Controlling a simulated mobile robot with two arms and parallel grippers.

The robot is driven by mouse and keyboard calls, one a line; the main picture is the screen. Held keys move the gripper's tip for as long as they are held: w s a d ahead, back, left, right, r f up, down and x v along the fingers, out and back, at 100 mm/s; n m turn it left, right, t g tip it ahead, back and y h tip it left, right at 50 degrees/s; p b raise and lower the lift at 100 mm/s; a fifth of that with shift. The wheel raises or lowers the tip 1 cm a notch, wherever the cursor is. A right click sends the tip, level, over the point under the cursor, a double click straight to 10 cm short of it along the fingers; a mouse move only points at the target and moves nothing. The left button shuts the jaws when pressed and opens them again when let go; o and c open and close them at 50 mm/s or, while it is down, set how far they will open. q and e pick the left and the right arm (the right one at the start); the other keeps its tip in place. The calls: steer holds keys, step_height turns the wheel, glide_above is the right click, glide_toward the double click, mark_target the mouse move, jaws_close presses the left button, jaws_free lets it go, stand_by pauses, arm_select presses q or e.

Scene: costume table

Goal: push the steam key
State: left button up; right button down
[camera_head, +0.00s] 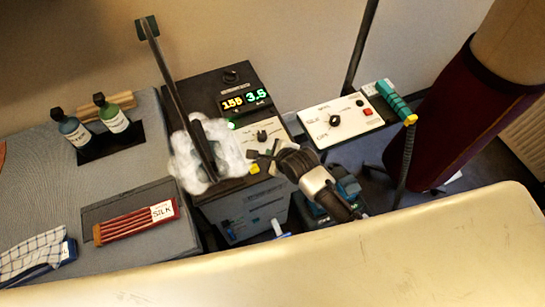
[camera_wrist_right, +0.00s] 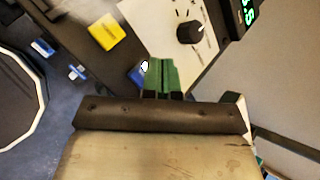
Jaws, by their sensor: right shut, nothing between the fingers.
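The control panel (camera_head: 262,132) of the steam unit has a black knob, and my right gripper (camera_head: 260,160) is over its lower edge. In the right wrist view, the shut green fingertips of my right gripper (camera_wrist_right: 162,78) are empty and in front of the panel (camera_wrist_right: 182,62). A blue key with a white mark (camera_wrist_right: 140,71) is just left of the fingertips and partly hidden by them. A yellow key (camera_wrist_right: 105,38) lies further left. I cannot read which is the steam key, nor tell whether the fingers touch the blue one. My left gripper is not in view.
A lit display (camera_head: 246,99) reads 155 and 3.5. Another white panel (camera_head: 340,120) stands to the right. Bottles (camera_head: 113,118) and a red-brown bundle (camera_head: 135,224) are on the left table.

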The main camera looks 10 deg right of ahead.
steer(key=shift+r, duration=0.1)
step_height(320, 180, up, 3)
steer(key=p, duration=0.3)
step_height(320, 180, up, 3)
steer(key=shift+f+p, duration=0.1)
steer(key=shift+p, duration=1.15)
